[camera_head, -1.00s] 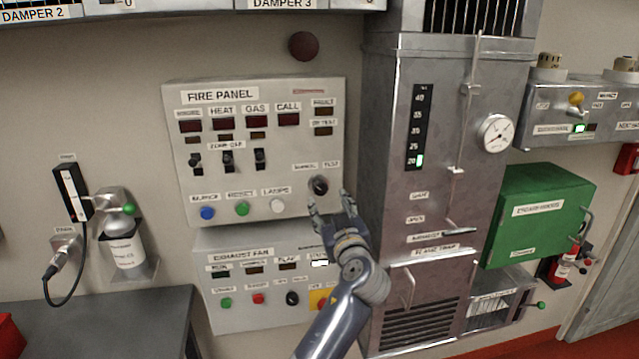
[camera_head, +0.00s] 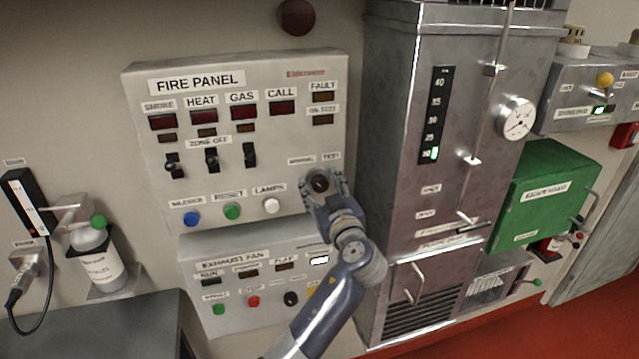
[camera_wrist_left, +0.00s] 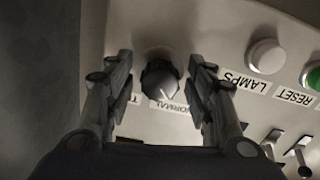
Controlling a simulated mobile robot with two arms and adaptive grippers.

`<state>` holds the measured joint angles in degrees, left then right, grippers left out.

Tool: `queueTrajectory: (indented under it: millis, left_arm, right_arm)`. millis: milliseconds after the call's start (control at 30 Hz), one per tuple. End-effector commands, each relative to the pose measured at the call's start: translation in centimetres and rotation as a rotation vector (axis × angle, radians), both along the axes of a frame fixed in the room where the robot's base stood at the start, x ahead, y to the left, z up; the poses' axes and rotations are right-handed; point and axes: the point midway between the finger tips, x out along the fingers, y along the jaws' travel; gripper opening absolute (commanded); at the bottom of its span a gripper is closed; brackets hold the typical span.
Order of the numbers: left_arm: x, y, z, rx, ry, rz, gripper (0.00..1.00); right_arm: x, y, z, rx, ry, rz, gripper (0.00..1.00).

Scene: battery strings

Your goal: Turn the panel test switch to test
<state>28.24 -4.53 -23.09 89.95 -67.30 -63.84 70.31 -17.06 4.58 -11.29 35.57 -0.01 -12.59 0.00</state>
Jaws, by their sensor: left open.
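The panel test switch (camera_head: 319,183) is a dark round knob at the lower right of the fire panel (camera_head: 298,155), under labels reading NORMAL and TEST. My left gripper (camera_head: 322,186) is at the knob, its fingers on either side of it. In the left wrist view the knob (camera_wrist_left: 160,80) sits between the two open fingers of the left gripper (camera_wrist_left: 160,88), with a gap visible on both sides. The knob's pale pointer mark is turned toward the NORMAL label (camera_wrist_left: 170,106) there. My right gripper is not in view.
Blue, green (camera_head: 232,211) and white (camera_head: 271,205) buttons lie left of the knob. Zone toggle switches (camera_head: 212,160) are above them. The exhaust fan panel (camera_head: 200,290) is below. A metal cabinet (camera_head: 400,200) stands close on the right.

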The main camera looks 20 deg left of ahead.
Motion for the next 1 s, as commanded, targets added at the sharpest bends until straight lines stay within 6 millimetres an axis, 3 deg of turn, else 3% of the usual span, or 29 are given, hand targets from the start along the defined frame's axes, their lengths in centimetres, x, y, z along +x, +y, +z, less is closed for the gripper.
queueTrajectory:
  millis: [100, 300, 667, 1000]
  left_arm:
    - [0.0, 0.0, 0.0, 0.000, 0.000, 0.000, 0.47]
    - [0.0, 0.0, 0.0, 0.000, 0.000, 0.000, 0.05]
    - [0.0, 0.0, -0.1, 0.025, 0.015, 0.000, 0.05]
    - [0.0, 0.1, -0.2, 0.192, 0.128, 0.000, 0.05]
  right_arm:
    - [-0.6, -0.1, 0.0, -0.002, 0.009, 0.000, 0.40]
    - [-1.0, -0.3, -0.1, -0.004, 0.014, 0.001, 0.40]
    - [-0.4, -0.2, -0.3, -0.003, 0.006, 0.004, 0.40]
    - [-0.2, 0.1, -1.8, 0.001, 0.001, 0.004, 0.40]
